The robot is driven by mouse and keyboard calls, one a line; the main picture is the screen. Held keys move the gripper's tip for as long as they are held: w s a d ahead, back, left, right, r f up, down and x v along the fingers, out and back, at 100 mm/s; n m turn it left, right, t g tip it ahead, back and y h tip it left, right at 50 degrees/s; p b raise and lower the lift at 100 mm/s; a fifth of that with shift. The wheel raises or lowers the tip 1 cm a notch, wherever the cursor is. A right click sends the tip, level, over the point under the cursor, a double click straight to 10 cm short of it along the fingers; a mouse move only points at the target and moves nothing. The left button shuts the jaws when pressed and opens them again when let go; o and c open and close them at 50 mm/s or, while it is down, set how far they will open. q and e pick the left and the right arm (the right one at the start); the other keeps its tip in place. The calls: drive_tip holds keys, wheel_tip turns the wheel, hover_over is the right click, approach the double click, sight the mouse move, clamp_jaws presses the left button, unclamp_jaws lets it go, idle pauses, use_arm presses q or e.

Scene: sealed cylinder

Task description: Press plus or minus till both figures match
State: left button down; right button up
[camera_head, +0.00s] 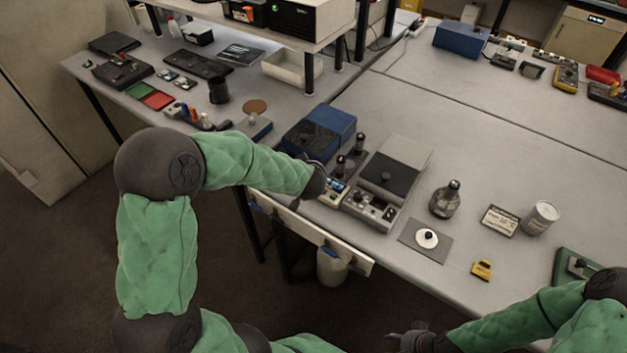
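A small control unit with a lit display (335,187) stands near the table's front edge. Beside it on the right is a grey instrument (408,160) with a dark square top plate and a front panel with knobs and a small display (365,201). The figures and any plus or minus marks are too small to read. My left gripper (318,197) is at the left side of the small unit and hides part of it; whether it touches is unclear. A label card (498,220) with printed text lies to the right. My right gripper (405,337) is low, in front of the table, away from these devices.
Dark-stoppered bottles (359,143) stand behind the small unit, and a blue box (329,125) is behind left. A round flask (445,202), a white can (540,217) and a yellow item (482,269) stand to the right.

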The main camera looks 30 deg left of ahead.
use_arm(q)
drive_tip(key=shift+r+p, duration=1)
drive_tip(key=shift+r, duration=0.1)
drive_tip(key=shift+f, duration=0.1)
drive_tip(key=shift+w, duration=0.1)
idle(0.9)
drive_tip(key=shift+w+r+m+t+h+b, duration=0.2)
drive_tip(key=shift+w+m+t+h+b, duration=0.15)
drive_tip(key=shift+w+m+b, duration=0.3)
drive_tip(key=shift+s+a+r+m+h+b, duration=0.15)
drive_tip(key=shift+r+m+h+b, duration=0.45)
drive_tip(key=shift+m+h+b, duration=0.95)
drive_tip(key=shift+s+r+m+h+b, duration=0.3)
drive_tip(key=shift+r+m+h+b, duration=0.35)
drive_tip(key=shift+m, duration=1.7)
drive_tip(key=shift+s+a+r+m+h+b, duration=0.15)
drive_tip(key=shift+r+m+h+b, duration=0.35)
drive_tip(key=shift+m+h+b, duration=1)
drive_tip(key=shift+d+m+y, duration=0.15)
drive_tip(key=shift+m+y, duration=0.3)
drive_tip(key=shift+y, duration=0.2)
